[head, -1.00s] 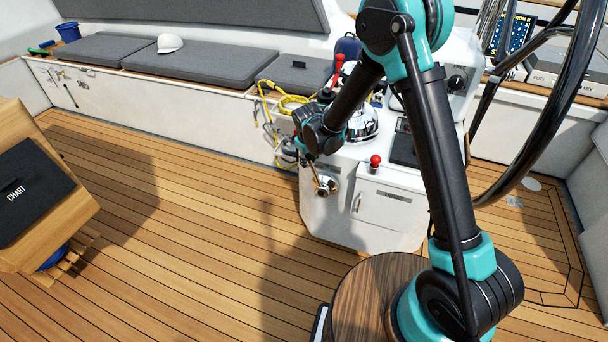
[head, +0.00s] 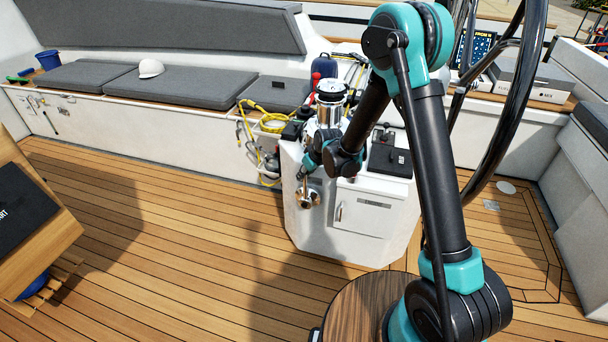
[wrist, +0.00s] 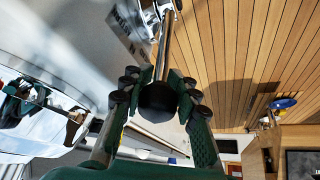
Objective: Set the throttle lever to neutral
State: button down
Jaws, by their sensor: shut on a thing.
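The throttle lever (head: 305,186) is a chrome shaft rising from a round chrome hub (head: 309,199) on the side of the white pedestal. It leans slightly left of upright in the head view. In the wrist view the chrome shaft (wrist: 167,45) runs to a dark round knob (wrist: 158,99) between my fingers. My gripper (wrist: 152,88) is shut on this knob, with one finger on each side. In the head view my gripper (head: 304,172) is at the lever's top, small and partly hidden by my wrist.
The white pedestal (head: 352,235) has a cupboard door (head: 372,212) right of the lever. A chrome fitting (head: 331,100) stands above it, behind my arm. A yellow rope (head: 262,115) hangs at the left. The steering wheel (head: 515,95) is at right. Teak floor (head: 170,230) is clear at left.

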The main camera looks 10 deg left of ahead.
jog(key=shift+w, duration=0.1)
jog(key=c, duration=1.1)
grip_release()
jog(key=v, duration=1.2)
jog(key=s+d+r+m+h, duration=0.1)
jog(key=s+d+m, duration=0.1)
jog(key=s+d, duration=0.5)
jog(key=s+d+r+m+h, duration=0.1)
jog(key=s+d+m, duration=0.15)
jog(key=d, duration=0.85)
jog(key=s+d+r+m+h, duration=0.1)
jog(key=s+d+m, duration=0.3)
jog(key=d, duration=0.5)
jog(key=shift+m+h, duration=0.7)
jog(key=shift+m, duration=0.25)
jog(key=s+d, duration=0.2)
jog(key=s, duration=0.1)
jog(key=s+d+f, duration=0.1)
jog(key=s+d, duration=0.1)
jog(key=s, duration=0.1)
jog(key=s+d+f, duration=0.1)
jog(key=s+d, duration=0.1)
jog(key=shift+s+d, duration=0.3)
jog(key=shift+s, duration=0.1)
